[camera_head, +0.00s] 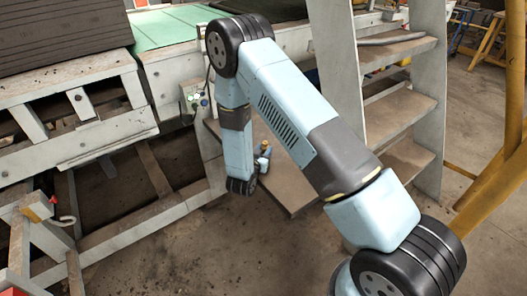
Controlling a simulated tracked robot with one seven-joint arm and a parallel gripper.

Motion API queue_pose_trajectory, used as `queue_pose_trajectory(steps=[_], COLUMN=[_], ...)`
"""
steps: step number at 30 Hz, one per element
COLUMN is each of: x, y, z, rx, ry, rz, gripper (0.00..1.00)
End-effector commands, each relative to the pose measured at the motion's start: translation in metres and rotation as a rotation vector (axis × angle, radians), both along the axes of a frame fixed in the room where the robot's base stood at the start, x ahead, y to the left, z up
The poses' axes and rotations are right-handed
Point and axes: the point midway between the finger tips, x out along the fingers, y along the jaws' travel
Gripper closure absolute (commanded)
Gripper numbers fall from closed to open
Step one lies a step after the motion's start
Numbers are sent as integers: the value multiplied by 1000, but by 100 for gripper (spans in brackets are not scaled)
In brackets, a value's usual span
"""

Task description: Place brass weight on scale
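I see no brass weight and no scale in the head view. My light blue and grey arm rises from the lower right to a black-ringed elbow at the top centre, then hangs down to a black joint left of centre. A small bluish-grey piece shows just right of that joint, and I cannot tell whether it belongs to my arm. I can make out no gripper fingers, so I cannot see whether anything is held.
Grey metal steps (399,113) stand right of centre, close behind my arm. A worn machine frame (75,150) fills the left, with a green surface (165,29) on top. A yellow rail (495,180) stands at the right. Bare concrete floor (215,250) shows at the bottom.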

Motion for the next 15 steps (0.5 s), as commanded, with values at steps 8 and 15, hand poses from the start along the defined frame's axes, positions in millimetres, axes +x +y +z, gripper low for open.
queue_pose_trajectory(steps=[8, 15], x=[0, 0], y=[0, 1], z=[0, 1], rx=[0, 0], ry=[0, 0], rz=[0, 1], gripper=[39, 39])
